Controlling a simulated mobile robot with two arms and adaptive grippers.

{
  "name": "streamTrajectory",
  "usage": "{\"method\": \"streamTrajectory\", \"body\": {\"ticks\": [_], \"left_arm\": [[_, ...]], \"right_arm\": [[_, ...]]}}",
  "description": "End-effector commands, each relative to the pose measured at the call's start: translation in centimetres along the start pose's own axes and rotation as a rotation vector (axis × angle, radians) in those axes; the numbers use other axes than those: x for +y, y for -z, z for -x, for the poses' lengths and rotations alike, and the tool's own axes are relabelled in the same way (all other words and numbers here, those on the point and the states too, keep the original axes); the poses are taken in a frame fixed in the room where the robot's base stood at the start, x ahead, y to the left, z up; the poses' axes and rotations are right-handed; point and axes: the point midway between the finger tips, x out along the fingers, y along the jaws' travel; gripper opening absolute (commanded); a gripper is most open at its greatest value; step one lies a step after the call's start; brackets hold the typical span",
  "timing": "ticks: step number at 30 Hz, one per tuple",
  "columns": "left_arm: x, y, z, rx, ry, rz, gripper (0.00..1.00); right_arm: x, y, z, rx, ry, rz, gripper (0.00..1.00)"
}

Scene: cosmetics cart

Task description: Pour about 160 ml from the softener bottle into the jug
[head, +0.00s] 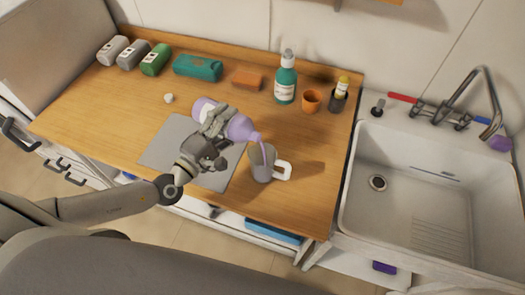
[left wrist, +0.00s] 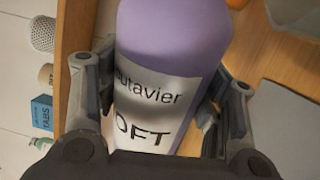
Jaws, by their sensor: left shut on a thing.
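The purple softener bottle (head: 241,127) is tilted far over in the head view, its neck toward the right. A thin lilac stream runs from its mouth down into the jug. My left gripper (head: 217,122) is shut around the bottle's body; in the left wrist view both fingers flank the bottle (left wrist: 175,45) and its silver label. The jug (head: 262,165) is grey with a white handle on its right and stands upright on the wooden counter, right of the grey mat. Its fill level cannot be made out. My right gripper is not in view.
The grey mat (head: 170,150) lies under my gripper. A sink (head: 410,195) is at the right. The counter's left part is mostly clear.

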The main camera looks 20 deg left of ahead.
Motion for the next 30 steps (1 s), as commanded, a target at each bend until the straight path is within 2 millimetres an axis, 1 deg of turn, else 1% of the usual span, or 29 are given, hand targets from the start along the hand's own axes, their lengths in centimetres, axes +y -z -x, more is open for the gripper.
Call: {"method": "streamTrajectory", "body": {"ticks": [2, 30], "left_arm": [[0.35, 0.00, -0.08, 0.000, -0.004, -0.010, 0.21], [0.66, -0.05, -0.09, -0.003, -0.004, -0.048, 0.21]], "right_arm": [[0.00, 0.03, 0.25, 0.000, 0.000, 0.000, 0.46], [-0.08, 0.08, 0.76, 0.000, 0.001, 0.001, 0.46]]}}
